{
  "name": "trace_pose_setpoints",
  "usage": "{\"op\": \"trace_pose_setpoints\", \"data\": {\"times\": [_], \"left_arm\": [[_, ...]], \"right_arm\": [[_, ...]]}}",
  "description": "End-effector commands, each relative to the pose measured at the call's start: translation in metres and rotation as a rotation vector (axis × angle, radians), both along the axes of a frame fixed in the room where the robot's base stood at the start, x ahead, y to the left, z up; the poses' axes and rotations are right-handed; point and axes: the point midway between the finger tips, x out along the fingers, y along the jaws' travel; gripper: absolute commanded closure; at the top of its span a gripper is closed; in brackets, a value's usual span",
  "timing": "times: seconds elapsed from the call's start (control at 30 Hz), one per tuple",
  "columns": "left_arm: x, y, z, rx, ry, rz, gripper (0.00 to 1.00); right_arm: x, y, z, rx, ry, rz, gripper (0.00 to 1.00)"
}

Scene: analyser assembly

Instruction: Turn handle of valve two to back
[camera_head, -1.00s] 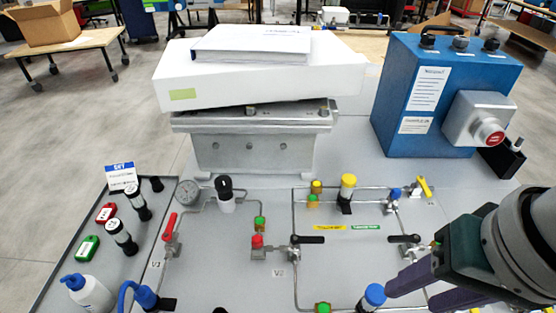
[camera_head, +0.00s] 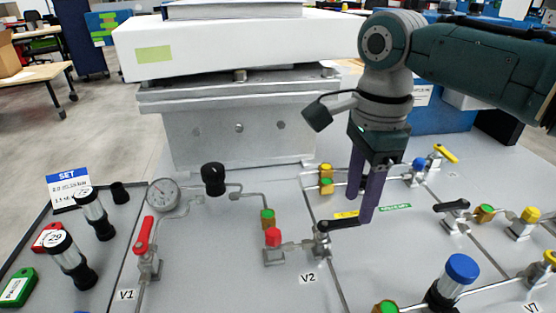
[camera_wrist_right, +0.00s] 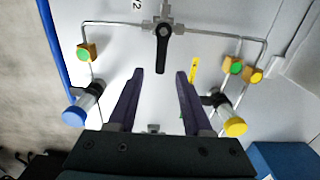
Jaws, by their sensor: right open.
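Valve two (camera_head: 321,246) stands beside the V2 label on the grey panel. Its black handle (camera_head: 342,223) points to the right in the head view. In the right wrist view the handle (camera_wrist_right: 161,48) points from the valve body toward my gripper, its free end just ahead of the gap between the fingertips. My right gripper (camera_head: 361,212) is pointed down by the handle's free end, with two purple fingers apart and nothing between them. It also shows in the wrist view (camera_wrist_right: 160,73). Whether a finger touches the handle cannot be told. My left gripper is not in view.
Valve one's red handle (camera_head: 145,234) and a pressure gauge (camera_head: 163,195) are to the left. Another black handle (camera_head: 451,206) and a blue-capped part (camera_head: 461,270) are to the right. Thin pipes link the fittings. A metal block (camera_head: 235,135) with a white box stands behind.

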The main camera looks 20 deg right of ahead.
Motion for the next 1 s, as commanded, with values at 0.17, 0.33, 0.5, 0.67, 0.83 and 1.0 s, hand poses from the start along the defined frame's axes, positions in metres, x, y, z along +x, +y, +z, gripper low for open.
{"op": "trace_pose_setpoints", "data": {"times": [0.17, 0.33, 0.5, 0.67, 0.83, 1.0], "left_arm": [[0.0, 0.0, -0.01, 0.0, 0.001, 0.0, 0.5], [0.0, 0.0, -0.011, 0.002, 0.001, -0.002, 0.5], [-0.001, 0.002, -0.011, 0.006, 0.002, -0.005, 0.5], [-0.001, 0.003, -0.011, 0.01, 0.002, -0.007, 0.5], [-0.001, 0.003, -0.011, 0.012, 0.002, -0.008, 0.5], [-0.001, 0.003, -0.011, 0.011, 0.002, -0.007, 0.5]], "right_arm": [[0.0, 0.0, -0.025, 0.0, 0.001, 0.001, 0.5], [0.0, 0.0, -0.031, 0.0, -0.001, 0.002, 0.5], [0.0, 0.0, -0.031, 0.0, -0.001, 0.003, 0.5], [0.0, 0.0, -0.031, 0.0, -0.001, 0.003, 0.65], [0.0, 0.0, -0.03, 0.0, -0.001, 0.003, 0.84], [0.0, 0.0, -0.03, 0.0, -0.001, 0.003, 1.0]]}}
